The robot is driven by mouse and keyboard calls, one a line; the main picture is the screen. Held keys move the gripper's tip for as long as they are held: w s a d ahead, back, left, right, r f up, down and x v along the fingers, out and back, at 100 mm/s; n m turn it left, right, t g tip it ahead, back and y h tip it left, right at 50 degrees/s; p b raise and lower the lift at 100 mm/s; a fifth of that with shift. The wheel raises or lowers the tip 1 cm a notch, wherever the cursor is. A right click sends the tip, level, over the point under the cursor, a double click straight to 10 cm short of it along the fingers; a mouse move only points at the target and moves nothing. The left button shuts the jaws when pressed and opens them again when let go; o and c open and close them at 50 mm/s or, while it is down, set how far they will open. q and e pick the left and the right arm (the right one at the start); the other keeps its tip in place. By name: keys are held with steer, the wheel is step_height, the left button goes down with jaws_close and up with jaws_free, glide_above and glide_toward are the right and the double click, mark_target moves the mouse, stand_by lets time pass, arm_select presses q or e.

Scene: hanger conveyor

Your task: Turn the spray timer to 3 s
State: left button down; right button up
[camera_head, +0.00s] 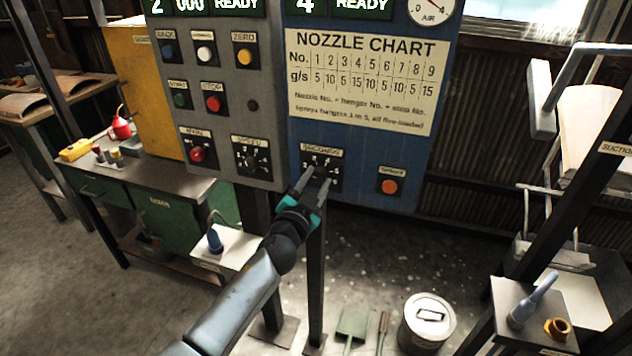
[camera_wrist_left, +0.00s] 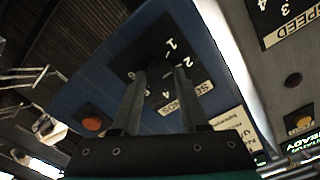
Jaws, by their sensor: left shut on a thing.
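The spray timer is a black dial plate (camera_head: 333,160) labelled SECONDS, low on the blue panel (camera_head: 366,157). Its plate (camera_wrist_left: 140,58) also shows in the left wrist view, with the white SECONDS label (camera_wrist_left: 185,98) and numbers around the knob. My left gripper (camera_head: 318,178) reaches it from below and is shut on the timer knob (camera_wrist_left: 160,90), one finger on each side. The fingers hide much of the knob, so I cannot tell which number it points at. My right gripper is not in view.
An orange button (camera_head: 390,187) sits right of the timer. Left of it, the grey panel (camera_head: 269,112) carries a SPEED dial (camera_head: 252,155) and several buttons, including a red STOP button (camera_head: 213,103). A nozzle chart (camera_head: 361,80) is above. A dark post stands under the panels.

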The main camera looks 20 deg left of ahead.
arm_select(q)
steer(key=m, duration=0.6)
steer(key=shift+m, duration=0.3)
steer(key=m, duration=0.5)
steer(key=shift+m, duration=0.3)
steer(key=shift+c, duration=2.1)
jaws_free()
steer(key=shift+s, duration=0.1)
steer(key=s, duration=1.5)
steer(key=shift+a, duration=0.3)
